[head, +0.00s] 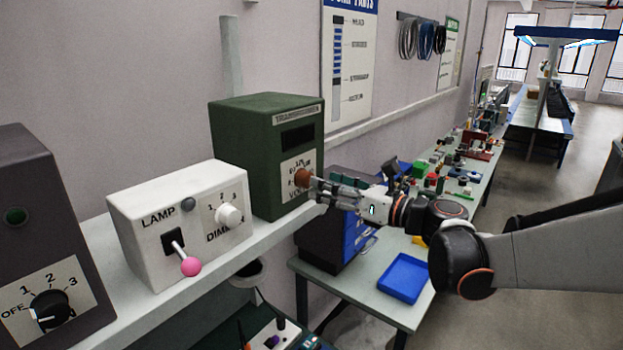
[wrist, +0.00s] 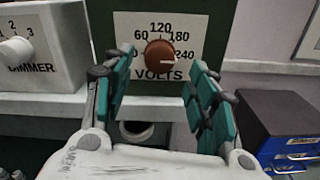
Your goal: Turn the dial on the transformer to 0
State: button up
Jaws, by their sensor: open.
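The transformer is a dark green box (head: 262,140) on the wall shelf in the head view. It also shows behind my fingers in the wrist view (wrist: 105,35). Its brown round dial (head: 302,178) sits on a white plate marked VOLTS. In the wrist view the dial (wrist: 158,52) has a light pointer line aimed right, near the 240 mark. The labels 60, 120, 180 and 240 are readable; the 0 label is not clear. My gripper (head: 322,188) is in front of the dial. In the wrist view its teal fingers (wrist: 160,72) are open, one on each side of the dial, with no clear contact.
A white lamp dimmer box (head: 165,225) with a pink-tipped lever stands left of the transformer. A dark switch box (head: 35,230) is farther left. Right and below are a table with a blue tray (head: 404,278) and a dark cabinet with blue drawers (head: 335,228).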

aim_at(305, 179)
jog(key=shift+p+x, duration=0.3)
jog(key=shift+x, duration=2.4)
jog(key=c, duration=1.1)
